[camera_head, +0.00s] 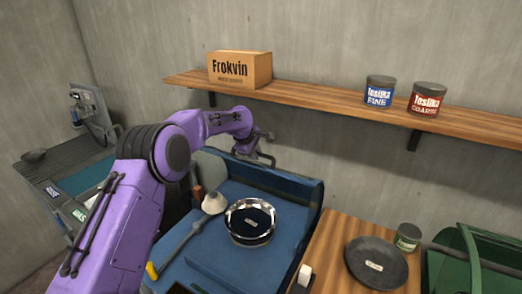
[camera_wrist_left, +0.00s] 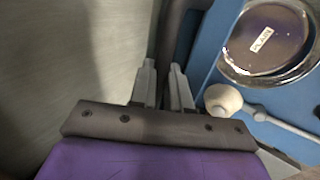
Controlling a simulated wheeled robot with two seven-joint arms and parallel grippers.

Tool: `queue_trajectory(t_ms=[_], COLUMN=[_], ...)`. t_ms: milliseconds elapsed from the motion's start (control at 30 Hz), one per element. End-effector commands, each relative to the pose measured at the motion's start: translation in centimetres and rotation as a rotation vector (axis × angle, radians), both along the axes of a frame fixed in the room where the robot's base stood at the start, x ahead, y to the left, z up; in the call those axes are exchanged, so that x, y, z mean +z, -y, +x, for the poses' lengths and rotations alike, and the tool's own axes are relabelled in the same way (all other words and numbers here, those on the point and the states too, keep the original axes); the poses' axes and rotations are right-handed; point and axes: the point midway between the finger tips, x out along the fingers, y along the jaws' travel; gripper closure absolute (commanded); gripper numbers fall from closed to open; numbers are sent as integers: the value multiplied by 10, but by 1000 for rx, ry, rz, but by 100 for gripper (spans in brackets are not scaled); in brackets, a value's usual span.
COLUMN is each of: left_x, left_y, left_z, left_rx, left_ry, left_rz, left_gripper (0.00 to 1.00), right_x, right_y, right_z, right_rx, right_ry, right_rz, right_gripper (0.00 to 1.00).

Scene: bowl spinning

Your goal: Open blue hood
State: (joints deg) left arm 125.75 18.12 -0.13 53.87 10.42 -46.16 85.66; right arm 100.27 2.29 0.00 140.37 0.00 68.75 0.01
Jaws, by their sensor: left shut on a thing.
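The blue hood (camera_head: 283,180) stands raised at the back of a blue machine, whose inside is exposed. My left gripper (camera_head: 266,153) is at the hood's upper back edge, its fingers small and partly hidden. In the left wrist view, my left gripper (camera_wrist_left: 163,76) is shut on a dark grey bar (camera_wrist_left: 176,38), which looks like the hood's handle. A shiny bowl (camera_head: 250,222) with a dark labelled centre sits in the machine. My right gripper is in neither view.
A white-headed tool (camera_head: 213,203) lies left of the bowl. Right of the machine, a wooden top (camera_head: 330,240) holds a dark disc (camera_head: 376,262) and a jar (camera_head: 407,237). A wall shelf (camera_head: 330,105) with a box (camera_head: 240,68) and two tins runs above. A green machine (camera_head: 470,265) stands far right.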

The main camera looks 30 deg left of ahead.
Motion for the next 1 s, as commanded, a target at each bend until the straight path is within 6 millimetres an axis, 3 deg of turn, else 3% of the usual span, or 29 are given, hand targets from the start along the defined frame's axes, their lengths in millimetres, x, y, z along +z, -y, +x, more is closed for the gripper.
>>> queue_trajectory(t_ms=[33,367,400,467,767,1000], left_x=[-11,-11,-11,-11,-4,44], left_y=[-3,6,6,6,8,11], left_z=[-5,0,0,1,-2,-28], left_rx=[-1,-16,-16,-16,-17,-17], left_ry=[-27,-29,-29,-28,-24,-15], left_rz=[9,11,11,10,10,8], left_gripper=[100,100,77,62,62,62], right_x=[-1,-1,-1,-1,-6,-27], right_y=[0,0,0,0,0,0], right_z=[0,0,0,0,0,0], right_rx=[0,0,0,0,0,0], right_ry=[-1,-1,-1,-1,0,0], right_rz=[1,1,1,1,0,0], right_gripper=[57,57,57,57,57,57])
